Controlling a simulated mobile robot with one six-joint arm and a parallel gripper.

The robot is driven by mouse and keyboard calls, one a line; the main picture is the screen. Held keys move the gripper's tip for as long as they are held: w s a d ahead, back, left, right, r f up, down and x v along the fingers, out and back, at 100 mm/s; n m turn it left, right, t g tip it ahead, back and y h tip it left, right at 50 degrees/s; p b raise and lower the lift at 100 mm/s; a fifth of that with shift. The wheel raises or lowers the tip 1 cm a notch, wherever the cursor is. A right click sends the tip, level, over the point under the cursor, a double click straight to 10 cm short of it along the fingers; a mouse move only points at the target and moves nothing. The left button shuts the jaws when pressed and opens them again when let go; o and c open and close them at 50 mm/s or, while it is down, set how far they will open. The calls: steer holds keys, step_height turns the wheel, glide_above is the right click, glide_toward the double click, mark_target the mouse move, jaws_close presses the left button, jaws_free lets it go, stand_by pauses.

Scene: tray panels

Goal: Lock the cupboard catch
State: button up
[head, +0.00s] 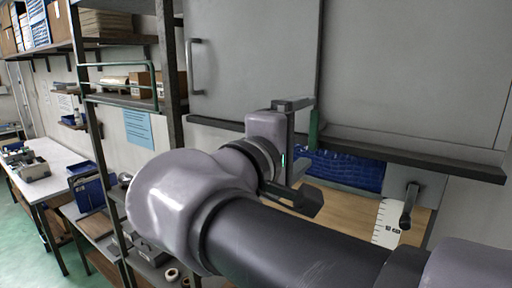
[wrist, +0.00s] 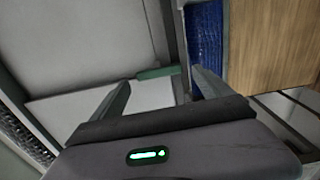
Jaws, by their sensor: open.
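A green bar (head: 313,130), which looks like the cupboard catch, stands upright at the lower edge of the grey cupboard (head: 255,60). In the wrist view the green bar (wrist: 158,72) lies across the space between my fingertips. My gripper (head: 308,152) is open, with one finger above the other in the head view. It is close to the bar; I cannot tell whether either finger touches it. The wrist view shows my gripper (wrist: 160,80) with its fingers apart and nothing clamped. My gripper partly hides the bar and the door edge in the head view.
A dark lever (head: 409,205) hangs on a grey plate at the right. Below the cupboard are a blue bin (head: 345,170) and a wooden surface (head: 345,212). A door handle (head: 194,66) is at the left. Metal shelving (head: 172,60) stands left of my arm.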

steer(key=p+v, duration=0.2)
steer(key=v, duration=1.4)
steer(key=d+f+m+g+y+b, duration=0.1)
steer(key=d+f+g+b, duration=0.3)
steer(key=f, duration=0.5)
steer(key=s+d+f+m+g+b, duration=0.1)
steer(key=d+f+b, duration=0.2)
steer(key=d+f, duration=0.4)
steer(key=d+f+m+g+y+b, duration=0.1)
steer(key=d+f+g+b, duration=0.25)
steer(key=f, duration=0.65)
steer(key=s+f+m+g+y+b, duration=0.1)
steer(key=s+f+m+y+b, duration=0.15)
steer(key=f, duration=0.55)
steer(key=s+f+m+g+y+b, duration=0.2)
steer(key=s+f+y+b, duration=0.15)
steer(key=f, duration=0.45)
steer(key=a+f+m+t+y+b, duration=0.2)
steer(key=a+f+m+y+b, duration=0.2)
steer(key=f+m, duration=0.2)
steer(key=shift+w+f+m+t+y+b, duration=0.15)
steer(key=shift+f+m+t+y+b, duration=0.2)
steer(key=shift+m, duration=0.6)
